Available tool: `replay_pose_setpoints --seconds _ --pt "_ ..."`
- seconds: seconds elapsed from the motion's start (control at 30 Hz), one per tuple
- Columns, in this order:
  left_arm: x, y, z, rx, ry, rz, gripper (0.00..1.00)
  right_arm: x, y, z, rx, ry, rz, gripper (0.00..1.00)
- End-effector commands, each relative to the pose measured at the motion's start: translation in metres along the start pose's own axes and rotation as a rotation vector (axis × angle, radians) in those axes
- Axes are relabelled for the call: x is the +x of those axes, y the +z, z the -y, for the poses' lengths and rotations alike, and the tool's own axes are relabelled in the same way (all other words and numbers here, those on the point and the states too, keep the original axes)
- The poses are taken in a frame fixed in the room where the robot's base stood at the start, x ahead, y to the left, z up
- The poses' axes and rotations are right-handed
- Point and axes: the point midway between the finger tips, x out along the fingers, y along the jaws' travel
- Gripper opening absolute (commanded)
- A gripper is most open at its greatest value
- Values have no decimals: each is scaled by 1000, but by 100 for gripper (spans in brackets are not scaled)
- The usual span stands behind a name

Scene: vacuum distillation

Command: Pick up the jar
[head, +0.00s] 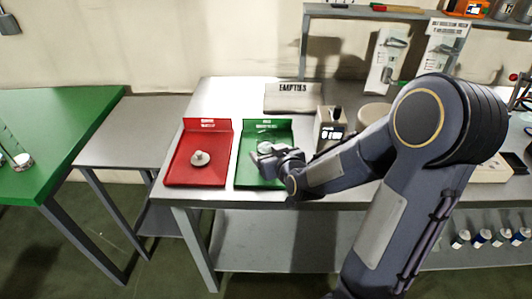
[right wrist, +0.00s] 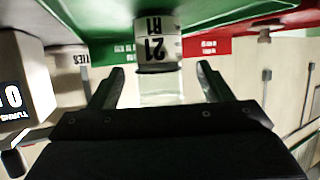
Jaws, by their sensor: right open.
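A jar (head: 264,147) with a whitish top sits in the green tray (head: 280,128) on the grey bench. In the right wrist view the jar (right wrist: 157,45) has a white label reading 21 and a clear glassy part. My right gripper (head: 262,156) is at the green tray, beside the jar. In the right wrist view its two fingers (right wrist: 160,70) are apart, with the jar between or just beyond their tips. I cannot tell whether either finger touches it. My left gripper is not in view.
A red tray (head: 176,172) holding a small pale round object (head: 200,158) stands left of the green tray. A box with a display (head: 331,127) is on the right. An EMPTIES container (head: 292,98) stands behind. A green table (head: 60,125) is at far left.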

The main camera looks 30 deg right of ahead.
Motion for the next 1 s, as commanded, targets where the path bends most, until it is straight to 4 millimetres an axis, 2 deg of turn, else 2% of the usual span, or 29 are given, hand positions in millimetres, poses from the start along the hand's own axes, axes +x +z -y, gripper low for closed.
replay_pose_setpoints --seconds 0.13,0.23,0.57,0.9,0.97,1.0 --pt "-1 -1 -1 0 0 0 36 23 8 -3 -1 0 5 73" --pt "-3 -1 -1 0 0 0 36 35 6 -2 0 0 2 73" --pt "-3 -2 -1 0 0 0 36 42 6 -2 2 -1 1 71" --pt "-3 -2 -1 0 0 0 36 41 6 -2 2 -2 1 27" --pt "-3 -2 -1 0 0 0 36 41 6 -2 2 -2 2 19" --pt "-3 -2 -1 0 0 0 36 41 5 -2 2 -2 0 18"
